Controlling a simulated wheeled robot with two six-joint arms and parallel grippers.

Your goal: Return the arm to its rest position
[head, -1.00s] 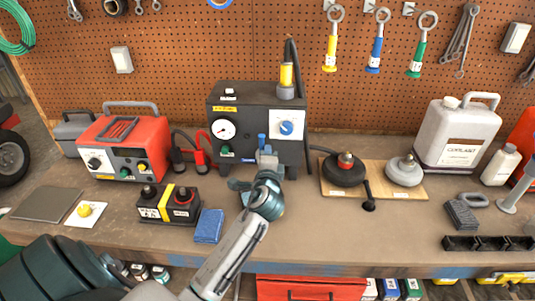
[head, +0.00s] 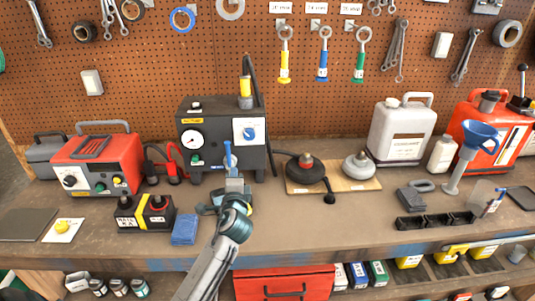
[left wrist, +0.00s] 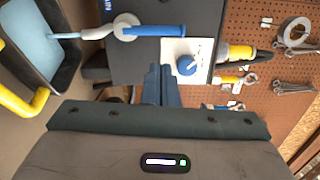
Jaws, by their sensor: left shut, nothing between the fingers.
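My left gripper (head: 233,180) is in front of the black test box (head: 203,157), above the workbench, and its fingers are shut with nothing between them. Its arm comes up from the bottom of the head view. In the left wrist view the shut fingers (left wrist: 159,82) point at the black box, near its blue knob (left wrist: 187,65) and a blue-handled part (left wrist: 150,31). The gripper hides part of the bench and the box's lower front in the head view. My right gripper does not show.
A red charger (head: 98,165), a battery (head: 145,212) and a blue cloth (head: 184,230) are to the left. A wooden board (head: 335,185) with two round pieces, a white jug (head: 402,132) and a black tray (head: 436,221) are to the right. Bare bench (head: 300,230) lies between.

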